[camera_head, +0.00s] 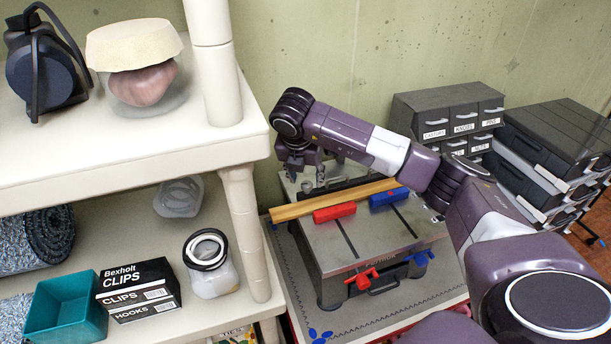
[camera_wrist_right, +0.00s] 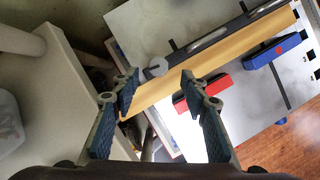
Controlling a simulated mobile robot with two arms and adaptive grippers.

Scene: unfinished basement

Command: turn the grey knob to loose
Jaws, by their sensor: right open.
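A round grey knob (camera_wrist_right: 157,69) shows in the right wrist view. It is at the left end of the dark bar (camera_wrist_right: 215,40) behind a wooden strip (camera_wrist_right: 218,57) on the grey machine table (camera_head: 362,236). My right gripper (camera_wrist_right: 159,84) is open and empty, its fingertips apart. In that view the knob appears between and just beyond the tips, with no contact visible. In the head view my right gripper (camera_head: 304,172) hangs over the back left of the table, and I cannot make out the knob clearly there. My left gripper is not in view.
A red block (camera_head: 334,212) and a blue block (camera_head: 388,197) lie in front of the strip (camera_head: 300,208). A cream shelf (camera_head: 130,150) with a post stands close on the left. Drawer units (camera_head: 450,112) and black cases (camera_head: 555,140) stand at the right, a wall behind.

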